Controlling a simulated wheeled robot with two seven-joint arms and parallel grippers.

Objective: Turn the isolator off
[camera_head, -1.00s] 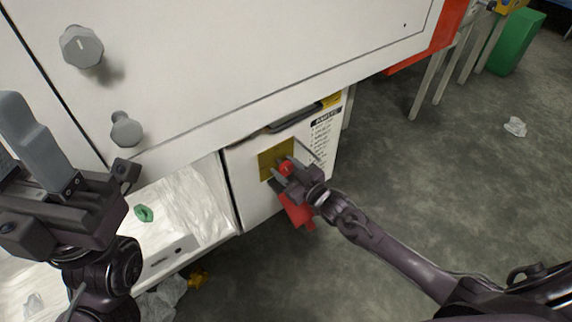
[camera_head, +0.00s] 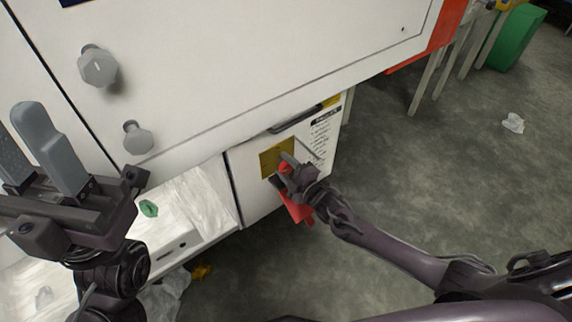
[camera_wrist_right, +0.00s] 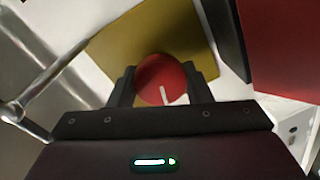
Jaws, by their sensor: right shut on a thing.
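The isolator is a round red knob (camera_wrist_right: 160,78) with a pale line mark, on a yellow plate (camera_wrist_right: 125,45) on the white cabinet's front. In the head view the red knob (camera_head: 285,168) shows small beside the yellow plate (camera_head: 270,160). My right gripper (camera_wrist_right: 160,88) is shut on the knob, with a finger on each side of it. In the head view my right gripper (camera_head: 288,172) partly covers the knob and plate. My left gripper (camera_head: 40,145) is raised at the far left, open and empty, with its two grey fingers apart.
A red object (camera_head: 298,208) hangs just below the right gripper; it shows large at the upper right of the wrist view (camera_wrist_right: 285,45). A dark handle (camera_head: 297,118) sits above the plate. A white shelf (camera_head: 205,225) is at left. Grey floor (camera_head: 430,180) is open at right.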

